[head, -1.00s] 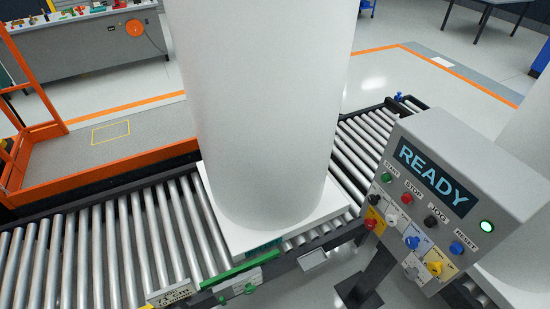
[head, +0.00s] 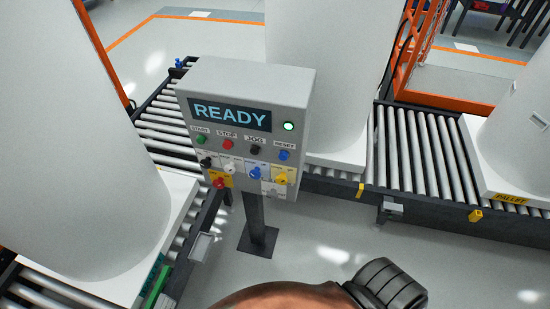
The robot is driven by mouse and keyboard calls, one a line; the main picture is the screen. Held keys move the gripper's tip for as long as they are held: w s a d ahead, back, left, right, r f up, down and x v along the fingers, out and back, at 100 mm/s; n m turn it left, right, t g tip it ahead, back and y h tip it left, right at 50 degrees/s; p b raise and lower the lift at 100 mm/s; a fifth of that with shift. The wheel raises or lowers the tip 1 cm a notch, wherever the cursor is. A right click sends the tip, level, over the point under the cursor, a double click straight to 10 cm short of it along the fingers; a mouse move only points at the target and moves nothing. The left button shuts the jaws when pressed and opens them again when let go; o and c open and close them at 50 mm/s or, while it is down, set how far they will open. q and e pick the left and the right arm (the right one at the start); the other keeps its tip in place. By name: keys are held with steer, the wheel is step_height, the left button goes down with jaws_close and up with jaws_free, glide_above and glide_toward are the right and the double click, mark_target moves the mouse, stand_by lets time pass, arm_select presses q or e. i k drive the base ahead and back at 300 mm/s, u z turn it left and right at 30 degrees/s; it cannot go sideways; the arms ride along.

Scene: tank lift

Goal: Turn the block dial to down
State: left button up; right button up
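The control panel (head: 248,120) is a grey box on a dark post, with a screen reading READY. Below a row of round buttons is a row of knobs. They include a black knob (head: 206,162), a white knob (head: 228,170), a blue knob (head: 255,173) and a yellow knob (head: 280,178). A red knob (head: 219,182) sits lower left on a yellow plate. The knob labels are too small to read, so I cannot tell which is the block dial or its setting. Neither gripper shows; only a brown and dark grey part of mine is at the bottom edge.
Roller conveyors (head: 421,146) run behind the panel and at left. Large white tanks stand on pallets at left (head: 75,130), behind the panel (head: 325,70) and at right (head: 520,130). Open floor (head: 320,240) lies in front and right of the post.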

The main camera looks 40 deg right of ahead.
mark_target(281, 180)
steer(key=z, duration=1)
